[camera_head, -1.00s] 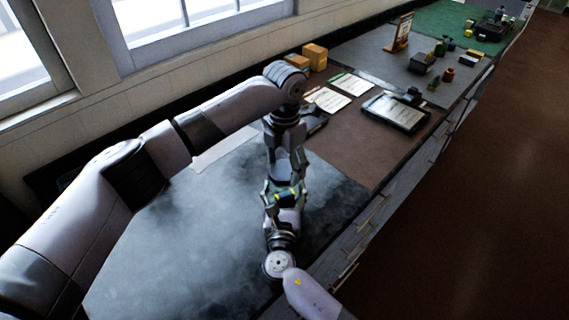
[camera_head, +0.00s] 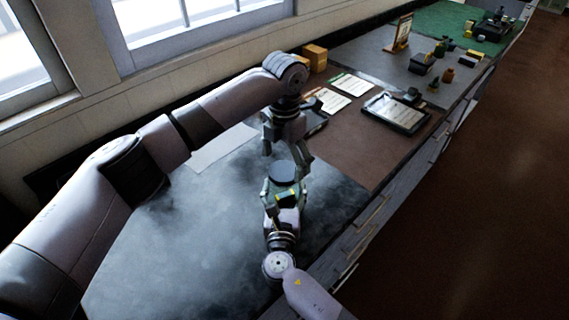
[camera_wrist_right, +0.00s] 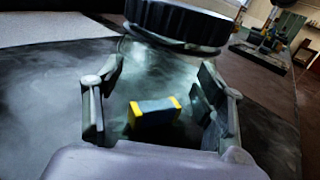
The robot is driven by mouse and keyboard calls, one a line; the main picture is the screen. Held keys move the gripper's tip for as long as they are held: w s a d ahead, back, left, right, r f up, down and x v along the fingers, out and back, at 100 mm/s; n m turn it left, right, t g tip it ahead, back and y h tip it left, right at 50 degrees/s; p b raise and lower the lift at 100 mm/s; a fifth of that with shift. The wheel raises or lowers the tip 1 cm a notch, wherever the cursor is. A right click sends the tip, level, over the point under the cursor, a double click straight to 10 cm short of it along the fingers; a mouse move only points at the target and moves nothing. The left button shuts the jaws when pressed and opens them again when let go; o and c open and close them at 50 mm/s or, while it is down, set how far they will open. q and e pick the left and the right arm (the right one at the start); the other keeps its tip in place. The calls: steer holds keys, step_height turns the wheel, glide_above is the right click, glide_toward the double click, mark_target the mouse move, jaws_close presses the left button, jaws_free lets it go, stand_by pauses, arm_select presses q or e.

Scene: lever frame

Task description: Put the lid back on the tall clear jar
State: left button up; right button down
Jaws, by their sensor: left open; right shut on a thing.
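A tall clear jar (camera_wrist_right: 150,70) stands between the fingers of my right gripper (camera_wrist_right: 155,108), which is shut on it. A black ribbed lid (camera_wrist_right: 180,22) sits on top of the jar's mouth in the right wrist view. It shows as a dark disc (camera_head: 283,172) in the head view. I cannot tell how firmly it is seated. A blue block with yellow ends (camera_wrist_right: 155,111) shows through the glass. My left gripper (camera_head: 286,151) is open and empty just above the lid, apart from it.
The dark grey mat (camera_head: 170,245) is mostly clear on the left. White papers (camera_head: 335,98), a dark tablet-like thing (camera_head: 396,112) and an orange-brown box (camera_head: 314,58) lie farther along the counter. Small items stand at its far end. The window wall runs along the left.

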arm_select(q)
step_height(320, 180, up, 3)
steer(key=shift+f, duration=0.2)
steer(key=shift+c, duration=0.3)
